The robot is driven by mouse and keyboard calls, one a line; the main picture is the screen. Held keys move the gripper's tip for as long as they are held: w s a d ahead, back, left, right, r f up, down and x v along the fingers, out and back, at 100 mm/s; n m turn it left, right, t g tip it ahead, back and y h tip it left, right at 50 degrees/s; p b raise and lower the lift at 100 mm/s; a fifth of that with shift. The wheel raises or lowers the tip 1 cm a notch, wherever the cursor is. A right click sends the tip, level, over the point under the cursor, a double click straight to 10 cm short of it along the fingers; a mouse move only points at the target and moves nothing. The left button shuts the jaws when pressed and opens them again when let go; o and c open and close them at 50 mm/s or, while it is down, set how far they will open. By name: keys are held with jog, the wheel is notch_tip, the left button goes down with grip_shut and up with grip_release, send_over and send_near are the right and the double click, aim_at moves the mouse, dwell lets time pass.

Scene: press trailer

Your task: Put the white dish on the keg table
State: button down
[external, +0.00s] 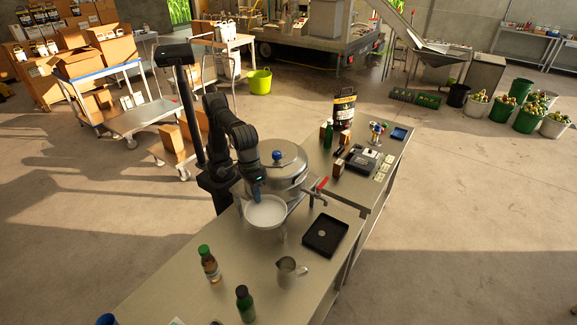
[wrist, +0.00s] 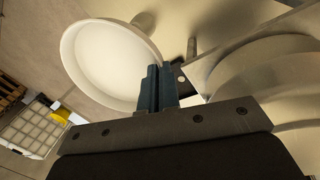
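The white dish (external: 265,211) is a round shallow bowl beside the steel keg (external: 285,172), at its front left in the external view. My gripper (external: 257,194) points down at the dish's far rim. In the wrist view, the dish (wrist: 105,62) fills the upper left, and my gripper's fingers (wrist: 157,88) are close together at its rim, apparently pinching it. The dish appears raised above the front steel table (external: 215,300). The rim between the fingertips is mostly hidden.
A black tray (external: 326,236), a metal jug (external: 289,271), an amber bottle (external: 210,265) and a dark green bottle (external: 245,303) stand on the front table. The back table (external: 350,190) carries a black device (external: 363,160) and a large dark container (external: 343,108). Clear steel lies left of the jug.

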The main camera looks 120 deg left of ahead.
jog(key=s+d+f+m+g+h, duration=0.1)
jog(key=s+d+f+m+g, duration=0.15)
jog(key=s+f+m, duration=1.3)
jog(key=s+d+f+n, duration=0.1)
jog(key=s+d+f, duration=0.2)
jog(key=s+d, duration=0.75)
jog(key=s+d+f+n, duration=0.1)
jog(key=s+d+f, duration=0.45)
jog(key=d, duration=0.75)
send_over(181, 274)
jog(key=f, duration=0.2)
jog(key=a+f, duration=0.1)
jog(key=f, duration=0.1)
jog(key=shift+w+f, duration=0.1)
jog(key=shift+f, duration=2.3)
jog(key=c, duration=2.1)
grip_release()
jog(key=shift+f, duration=0.15)
jog(key=o, duration=0.4)
